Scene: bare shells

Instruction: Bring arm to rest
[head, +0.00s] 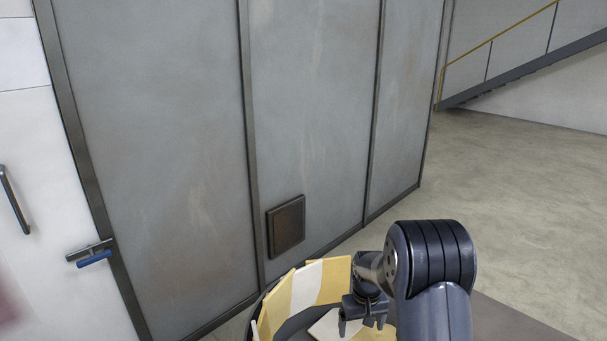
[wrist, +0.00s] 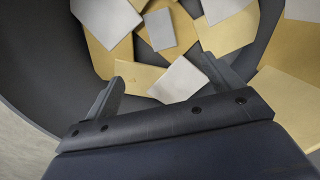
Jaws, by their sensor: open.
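My gripper (head: 362,322) is at the bottom of the head view, at the end of my dark arm, over a round dark container (wrist: 50,75). In the wrist view its two fingers (wrist: 165,90) stand apart with nothing held between them. Below and beyond the fingers lie several flat tan pieces (wrist: 232,30) and white or grey pieces (wrist: 182,78) inside the container. I cannot tell whether the fingertips touch any of them.
A grey panelled wall (head: 310,110) with a small dark vent (head: 286,226) stands close ahead. A white door (head: 22,160) with a blue-gripped handle (head: 92,255) is at left. Open concrete floor (head: 500,190) and a staircase (head: 530,50) are at right.

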